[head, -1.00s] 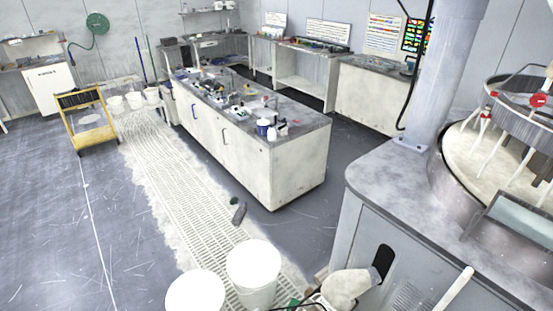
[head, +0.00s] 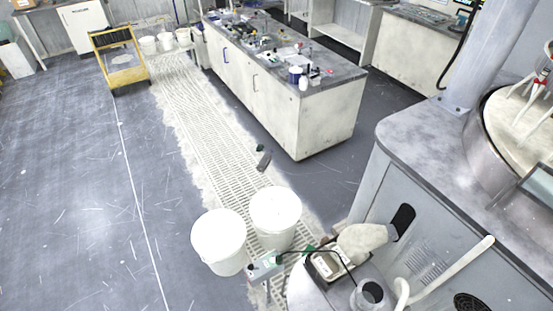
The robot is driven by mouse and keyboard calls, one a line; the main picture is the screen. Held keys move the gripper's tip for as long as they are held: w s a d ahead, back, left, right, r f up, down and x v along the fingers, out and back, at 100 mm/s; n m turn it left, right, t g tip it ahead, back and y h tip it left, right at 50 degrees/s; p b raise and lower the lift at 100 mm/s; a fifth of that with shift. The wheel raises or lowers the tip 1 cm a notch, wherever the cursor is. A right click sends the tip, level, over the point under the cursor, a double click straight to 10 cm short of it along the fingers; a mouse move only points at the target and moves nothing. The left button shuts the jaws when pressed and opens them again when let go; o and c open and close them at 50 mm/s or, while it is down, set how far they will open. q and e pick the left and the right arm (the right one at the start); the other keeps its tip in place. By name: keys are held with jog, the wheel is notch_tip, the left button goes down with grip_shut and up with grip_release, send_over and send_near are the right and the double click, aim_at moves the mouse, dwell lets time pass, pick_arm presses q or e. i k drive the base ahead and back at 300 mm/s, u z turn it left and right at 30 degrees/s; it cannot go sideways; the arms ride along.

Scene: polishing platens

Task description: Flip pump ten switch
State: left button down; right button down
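No switch labelled as pump ten can be made out in the head view. A small grey control box (head: 264,268) with green and dark spots stands on a thin post at the bottom centre, in front of two white buckets. It may carry switches, but its details are too small to read. Neither of my grippers shows in the view.
The white buckets (head: 219,241) (head: 275,216) stand on the floor grating. A grey polishing machine (head: 430,140) fills the right side. A pale rounded object (head: 365,243) lies beside it. A workbench (head: 305,110) stands behind. Open floor lies left.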

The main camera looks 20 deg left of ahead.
aim_at(250, 267)
jog(key=u, duration=1.1)
jog(key=k, duration=0.75)
jog(key=z, duration=1.1)
